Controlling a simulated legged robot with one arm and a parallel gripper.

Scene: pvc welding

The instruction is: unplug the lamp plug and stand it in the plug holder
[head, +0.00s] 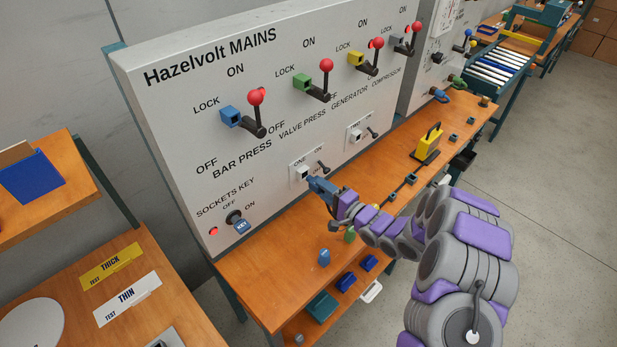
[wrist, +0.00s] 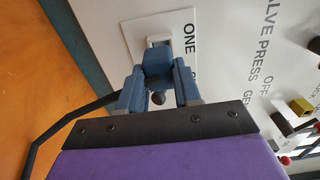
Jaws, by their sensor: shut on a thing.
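My gripper (head: 320,186) is at the socket marked ONE (head: 303,173) on the grey panel. In the wrist view my gripper (wrist: 157,85) has its blue-grey fingers closed on a small blue-grey plug (wrist: 157,60). The plug is at the white socket (wrist: 158,38); the fingers hide part of it, and I cannot tell how deep it sits. A black cable (wrist: 75,118) loops left from near the fingers. A yellow block with a black handle (head: 428,145), possibly the lamp, stands on the bench. Small dark blocks (head: 412,179) lie on the bench; I cannot tell which is the plug holder.
A second socket, TWO (head: 355,134), with a small switch, is to the right. The blue KEY switch (head: 240,224) and a red light (head: 213,231) are at lower left. Levers with red knobs (head: 256,97) stick out above. The wooden bench (head: 275,265) is mostly clear at its near left end.

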